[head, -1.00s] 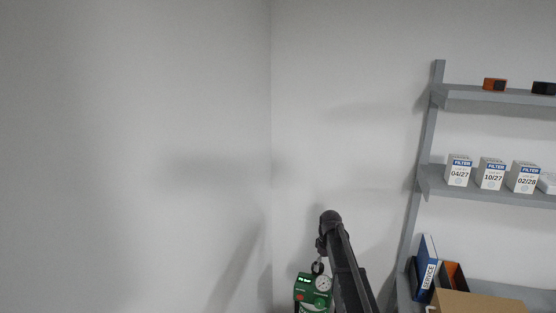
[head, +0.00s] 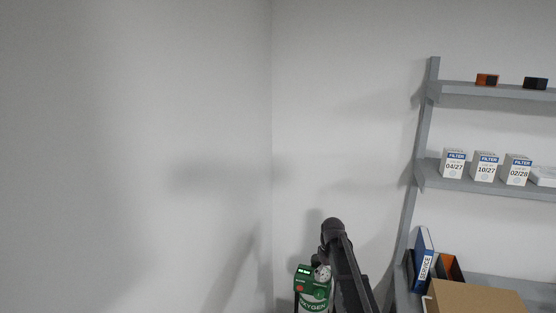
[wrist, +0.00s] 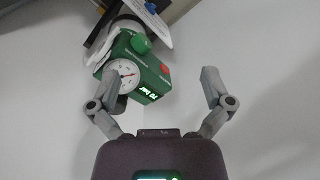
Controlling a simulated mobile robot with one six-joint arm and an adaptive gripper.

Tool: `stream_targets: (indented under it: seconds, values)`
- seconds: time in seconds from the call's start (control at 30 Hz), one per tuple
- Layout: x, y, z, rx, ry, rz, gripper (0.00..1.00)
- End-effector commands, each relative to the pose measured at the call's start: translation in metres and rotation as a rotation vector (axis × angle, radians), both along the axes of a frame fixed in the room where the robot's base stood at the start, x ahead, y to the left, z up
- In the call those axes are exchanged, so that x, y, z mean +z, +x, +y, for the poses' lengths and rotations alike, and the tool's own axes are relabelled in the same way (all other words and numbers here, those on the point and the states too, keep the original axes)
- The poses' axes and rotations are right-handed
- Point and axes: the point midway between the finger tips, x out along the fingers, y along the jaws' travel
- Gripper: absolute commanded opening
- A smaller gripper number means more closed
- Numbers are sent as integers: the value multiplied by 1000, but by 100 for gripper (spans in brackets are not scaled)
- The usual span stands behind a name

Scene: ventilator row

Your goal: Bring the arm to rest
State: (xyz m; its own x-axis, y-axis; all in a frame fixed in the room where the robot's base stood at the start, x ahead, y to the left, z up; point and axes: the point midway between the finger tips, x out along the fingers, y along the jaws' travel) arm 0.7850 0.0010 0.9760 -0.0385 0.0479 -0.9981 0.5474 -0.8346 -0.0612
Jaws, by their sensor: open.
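My arm rises at the bottom middle of the head view, folded at its elbow; my gripper does not show clearly there. In the wrist view my gripper (wrist: 158,88) is open, its two grey fingers spread wide with nothing held between them. A green oxygen unit (head: 314,287) with a round gauge and a small lit display stands beside my arm in the head view. It also shows beyond the left finger in the wrist view (wrist: 145,68), and that finger overlaps its gauge in the picture. I cannot tell whether they touch.
A grey shelf rack (head: 480,181) stands at the right. It holds several filter boxes (head: 484,166), small orange and black blocks (head: 487,80), a blue service binder (head: 423,260) and a cardboard box (head: 475,298). The walls at the left and middle are bare.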

Motion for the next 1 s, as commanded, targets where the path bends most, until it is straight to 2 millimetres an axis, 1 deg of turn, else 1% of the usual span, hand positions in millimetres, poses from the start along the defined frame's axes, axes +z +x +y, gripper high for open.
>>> stream_targets:
  seconds: [0.03,0.17,0.27,0.37,0.4,0.47,0.5,0.6,0.7,0.83,0.9,1.0]
  values:
    - [-5,-14,0,-18,-2,0,100]
    - [-11,-40,0,-77,-10,-2,100]
    - [-18,-66,0,-133,-17,-4,100]
    - [-27,-100,0,-207,-25,-6,100]
    - [-32,-117,0,-243,-29,-8,100]
    - [-38,-143,0,-301,-34,-10,100]
    - [-42,-159,0,-338,-37,-11,100]
    - [-51,-195,-1,-425,-45,-15,100]
    - [-57,-222,-1,-496,-52,-19,100]
    - [-61,-243,-1,-556,-57,-23,100]
    - [-62,-248,-2,-572,-58,-24,100]
    - [-62,-249,-2,-583,-59,-24,100]
